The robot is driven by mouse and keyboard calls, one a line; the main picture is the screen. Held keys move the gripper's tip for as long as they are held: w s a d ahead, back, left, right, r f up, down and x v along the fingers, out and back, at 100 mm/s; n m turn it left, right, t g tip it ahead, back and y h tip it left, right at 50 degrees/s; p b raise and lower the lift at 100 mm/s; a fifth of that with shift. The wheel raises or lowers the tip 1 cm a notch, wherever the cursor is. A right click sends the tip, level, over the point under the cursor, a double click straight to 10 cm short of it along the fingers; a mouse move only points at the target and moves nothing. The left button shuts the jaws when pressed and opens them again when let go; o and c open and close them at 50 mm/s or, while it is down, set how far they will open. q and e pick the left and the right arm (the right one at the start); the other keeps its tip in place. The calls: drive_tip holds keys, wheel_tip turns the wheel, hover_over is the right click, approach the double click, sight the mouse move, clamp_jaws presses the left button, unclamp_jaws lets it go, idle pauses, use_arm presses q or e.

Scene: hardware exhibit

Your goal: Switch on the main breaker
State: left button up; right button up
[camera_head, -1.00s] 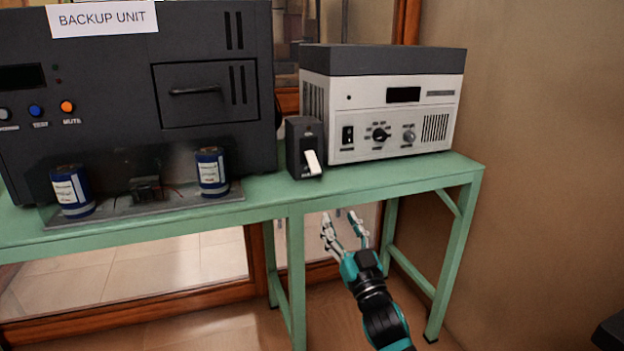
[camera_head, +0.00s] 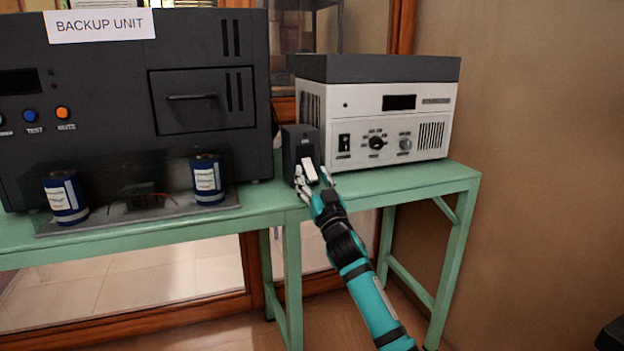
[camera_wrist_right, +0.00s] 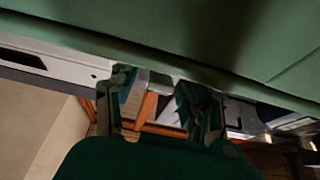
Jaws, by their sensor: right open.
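The main breaker (camera_head: 291,150) is a small dark box on the green bench, with a white lever (camera_head: 309,168) on its front that slants down. My right gripper (camera_head: 313,181) is open right in front of the breaker, its fingertips on either side of the lever's lower end. I cannot tell whether they touch it. In the right wrist view the two fingers of the gripper (camera_wrist_right: 165,105) are spread apart, and what lies between them is unclear. My left gripper is out of view.
The green bench (camera_head: 420,181) carries a large dark backup unit (camera_head: 110,110) on the left and a white and grey device (camera_head: 385,120) close to the breaker's right. Two blue cylinders (camera_head: 66,196) stand on a grey plate (camera_head: 140,215) near the front edge.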

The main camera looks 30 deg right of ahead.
drive_tip(key=shift+w, duration=0.15)
drive_tip(key=shift+c, duration=0.4)
clamp_jaws()
